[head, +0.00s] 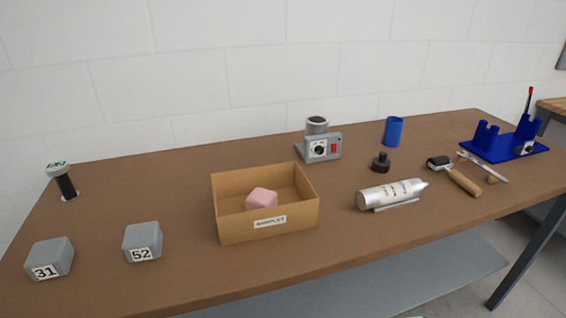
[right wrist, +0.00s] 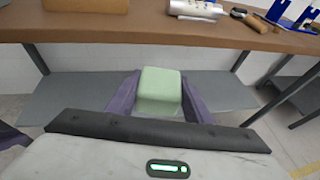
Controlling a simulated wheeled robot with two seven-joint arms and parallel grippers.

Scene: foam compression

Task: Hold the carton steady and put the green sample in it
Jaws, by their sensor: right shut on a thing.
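The carton (head: 231,226) is an open brown box with a label on its front, standing on the table in the head view. A pink block (head: 262,198) lies inside it. The carton's lower front also shows at the top of the right wrist view (right wrist: 85,5). The green sample (right wrist: 160,90) is a pale green block held between the purple fingers of my right gripper (right wrist: 158,96), in front of and below the table edge in that view. My right gripper is shut on it.
Grey blocks marked 31 (head: 50,259) and 52 (head: 142,242) stand left of the carton. A silver canister (head: 388,195) lies to its right, with a grey device (head: 320,148) behind. A brush-like tool (head: 455,176) and a blue rack (head: 503,148) are farther right.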

